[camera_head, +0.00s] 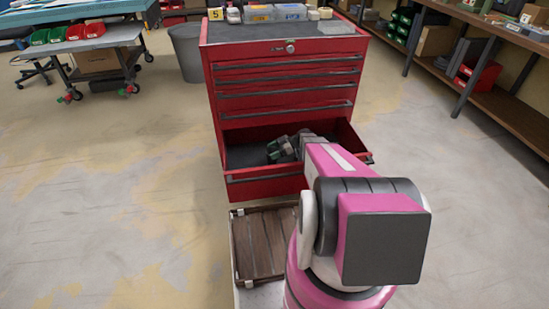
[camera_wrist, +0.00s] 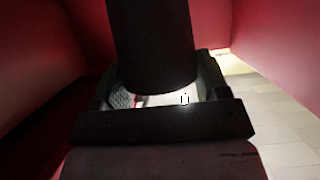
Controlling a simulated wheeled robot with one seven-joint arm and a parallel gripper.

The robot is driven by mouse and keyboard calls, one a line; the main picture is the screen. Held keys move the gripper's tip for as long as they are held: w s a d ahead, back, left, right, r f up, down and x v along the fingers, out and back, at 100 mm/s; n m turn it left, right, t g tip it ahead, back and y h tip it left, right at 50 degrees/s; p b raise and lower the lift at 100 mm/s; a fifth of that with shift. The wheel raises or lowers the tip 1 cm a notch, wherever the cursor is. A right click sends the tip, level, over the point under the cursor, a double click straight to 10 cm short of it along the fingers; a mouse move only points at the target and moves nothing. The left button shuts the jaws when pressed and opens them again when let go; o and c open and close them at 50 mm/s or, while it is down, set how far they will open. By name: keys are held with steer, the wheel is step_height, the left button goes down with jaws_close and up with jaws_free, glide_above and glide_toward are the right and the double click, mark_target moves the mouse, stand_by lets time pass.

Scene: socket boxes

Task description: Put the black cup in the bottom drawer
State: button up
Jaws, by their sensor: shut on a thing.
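The red tool cabinet's bottom drawer (camera_head: 262,187) is pulled open in the head view. Red drawer walls (camera_wrist: 270,35) rise on both sides. The cup cannot be made out clearly in the head view. Whether it touches the drawer floor cannot be told.
The drawers above (camera_head: 285,90) are shut. Small bins (camera_head: 275,13) stand on the cabinet top. A wooden tray (camera_head: 258,245) lies in front of the cabinet. A grey bin (camera_head: 187,52) stands behind left, and shelving (camera_head: 490,95) is at right.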

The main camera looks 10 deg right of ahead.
steer(key=shift+d+f, duration=0.25)
steer(key=shift+f, duration=1.85)
steer(key=o, duration=1.1)
steer(key=shift+f, duration=0.1)
